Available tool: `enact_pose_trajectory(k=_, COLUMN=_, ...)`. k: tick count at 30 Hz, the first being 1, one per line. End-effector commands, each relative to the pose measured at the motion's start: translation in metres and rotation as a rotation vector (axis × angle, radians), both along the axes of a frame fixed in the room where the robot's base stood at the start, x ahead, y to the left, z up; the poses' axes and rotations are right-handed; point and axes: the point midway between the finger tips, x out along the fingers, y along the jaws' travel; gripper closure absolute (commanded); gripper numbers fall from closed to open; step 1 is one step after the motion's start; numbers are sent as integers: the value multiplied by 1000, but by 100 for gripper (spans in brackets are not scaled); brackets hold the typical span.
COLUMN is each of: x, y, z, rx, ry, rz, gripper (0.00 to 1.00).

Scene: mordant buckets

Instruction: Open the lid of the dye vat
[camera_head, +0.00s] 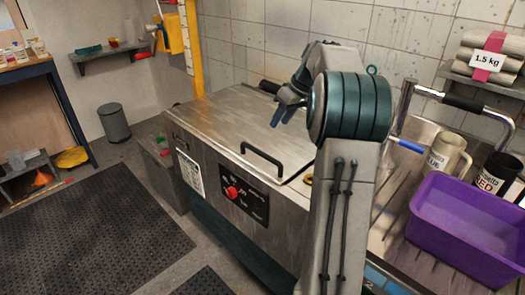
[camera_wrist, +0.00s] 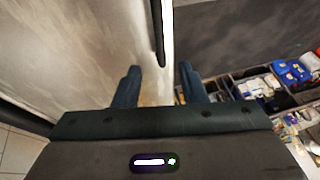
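The dye vat (camera_head: 240,160) is a large steel box in the middle of the head view. Its flat lid (camera_head: 225,118) lies closed, with a black bar handle (camera_head: 262,158) along the front edge. My gripper (camera_head: 282,116) is above the lid, behind and right of that handle in the picture. In the wrist view, my gripper (camera_wrist: 160,84) has its two dark fingers apart with nothing between them. A dark bar (camera_wrist: 159,35), likely the lid handle, runs down toward the gap between the fingers, beside a pale metal surface. My arm hides the vat's right part.
A purple tub (camera_head: 465,232), mugs (camera_head: 446,155) and a metal rail stand on the right counter. A control panel with a red knob (camera_head: 232,192) is on the vat's front. A yellow post (camera_head: 190,50) rises behind it. The mat (camera_head: 90,235) at left is clear.

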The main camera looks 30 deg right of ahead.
Motion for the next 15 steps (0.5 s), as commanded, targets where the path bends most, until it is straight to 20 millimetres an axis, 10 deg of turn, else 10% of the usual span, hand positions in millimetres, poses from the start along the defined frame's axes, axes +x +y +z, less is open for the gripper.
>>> enact_pose_trajectory(k=15, x=26, y=25, z=-78, rx=4, ry=1, rz=6, gripper=62)
